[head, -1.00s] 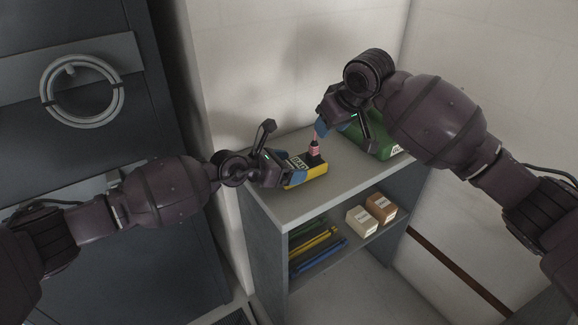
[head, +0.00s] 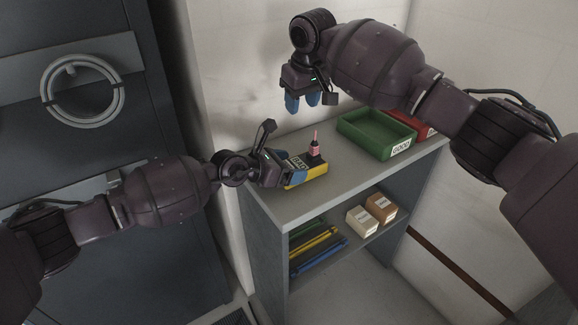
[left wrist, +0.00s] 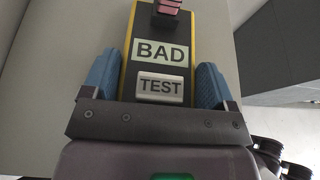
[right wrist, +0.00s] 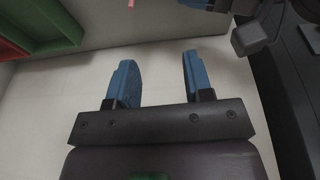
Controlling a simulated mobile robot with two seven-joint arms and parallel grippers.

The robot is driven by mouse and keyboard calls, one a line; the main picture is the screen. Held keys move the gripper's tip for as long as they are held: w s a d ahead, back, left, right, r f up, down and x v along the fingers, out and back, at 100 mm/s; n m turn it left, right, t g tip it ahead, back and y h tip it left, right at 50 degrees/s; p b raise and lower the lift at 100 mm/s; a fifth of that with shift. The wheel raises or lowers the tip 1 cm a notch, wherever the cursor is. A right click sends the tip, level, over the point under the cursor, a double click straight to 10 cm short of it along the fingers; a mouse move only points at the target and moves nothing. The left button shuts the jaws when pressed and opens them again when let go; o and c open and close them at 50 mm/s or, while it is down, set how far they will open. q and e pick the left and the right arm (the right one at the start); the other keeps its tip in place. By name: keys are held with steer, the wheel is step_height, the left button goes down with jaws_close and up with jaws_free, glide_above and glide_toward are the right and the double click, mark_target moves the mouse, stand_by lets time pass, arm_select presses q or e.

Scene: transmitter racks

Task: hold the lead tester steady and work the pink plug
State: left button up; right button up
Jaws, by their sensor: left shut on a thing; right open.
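The lead tester (head: 318,169) is a black and yellow box on top of the cabinet. In the left wrist view the tester (left wrist: 128,75) shows a "BAD" label (left wrist: 160,52) and a "TEST" button (left wrist: 160,87). My left gripper (head: 290,172) is shut on the tester, with a blue finger (left wrist: 103,77) on each side of it. The pink plug (head: 315,148) stands upright in the far end of the tester, its thin lead pointing up.
A green tray (head: 350,130) labelled "GOOD" and a red tray (head: 427,131) stand at the right of the cabinet top (head: 270,205). Cream and brown boxes (head: 381,206) and coloured rods (head: 318,248) lie on the shelf below. The front top is clear.

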mark_target(315, 145)
steer(key=d+f, duration=0.1)
steer(key=d+f+g, duration=0.1)
steer(key=f+g+h, duration=0.1)
steer(key=shift+w+d+m, duration=0.25)
steer(key=shift+d+m, duration=0.15)
steer(key=shift+d+f, duration=0.15)
steer(key=shift+d, duration=0.15)
steer(key=shift+s+g, duration=0.2)
steer(key=shift+g, duration=0.1)
steer(key=shift+f, duration=0.1)
steer(key=shift+f, duration=4.4)
